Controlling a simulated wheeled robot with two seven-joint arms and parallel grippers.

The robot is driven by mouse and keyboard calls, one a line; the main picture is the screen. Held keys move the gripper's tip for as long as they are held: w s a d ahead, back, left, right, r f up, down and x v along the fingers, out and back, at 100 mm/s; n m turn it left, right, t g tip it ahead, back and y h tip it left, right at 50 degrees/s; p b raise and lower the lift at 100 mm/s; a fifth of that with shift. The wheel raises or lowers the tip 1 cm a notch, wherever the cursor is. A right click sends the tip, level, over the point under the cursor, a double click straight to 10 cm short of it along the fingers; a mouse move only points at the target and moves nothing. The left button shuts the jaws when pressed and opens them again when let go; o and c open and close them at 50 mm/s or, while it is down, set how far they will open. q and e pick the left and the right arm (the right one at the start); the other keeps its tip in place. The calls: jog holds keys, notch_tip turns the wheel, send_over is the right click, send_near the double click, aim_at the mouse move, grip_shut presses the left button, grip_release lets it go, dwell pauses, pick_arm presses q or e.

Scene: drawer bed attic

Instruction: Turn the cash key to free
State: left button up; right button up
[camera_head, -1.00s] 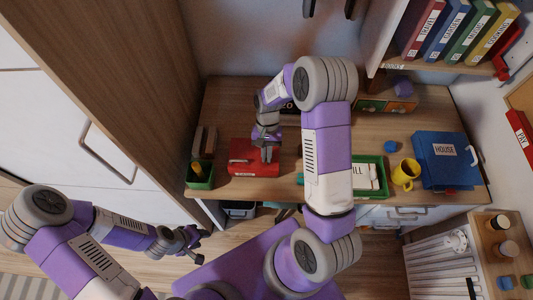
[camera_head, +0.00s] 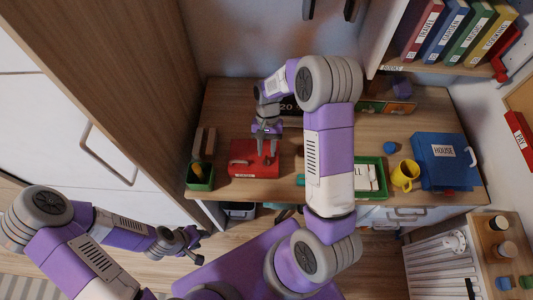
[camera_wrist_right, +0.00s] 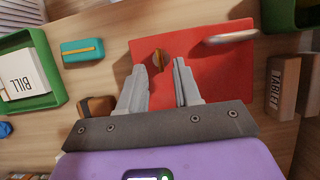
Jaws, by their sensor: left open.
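The red cash box (camera_head: 241,171) lies on the desk. It fills the upper part of the right wrist view (camera_wrist_right: 215,80), with a pale handle (camera_wrist_right: 231,38) at its edge. A small brass-coloured key (camera_wrist_right: 158,60) sits on its face. My right gripper (camera_head: 266,154) is over the box, and its fingers (camera_wrist_right: 161,70) are spread on either side of the key near their tips, with gaps showing. The key is too small to make out in the head view. My left gripper (camera_head: 190,243) is open and empty, low at the left, away from the desk.
A green cup (camera_head: 200,180) stands left of the box. To the right are a green tray (camera_wrist_right: 45,45) with a card marked BILL, a yellow mug (camera_head: 404,176) and a blue HOUSE case (camera_head: 446,160). A teal block (camera_wrist_right: 82,50) and a TABLET block (camera_wrist_right: 283,85) flank the box.

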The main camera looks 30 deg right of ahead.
jog(key=v, duration=0.4)
jog(key=shift+r, duration=0.1)
dwell(0.4)
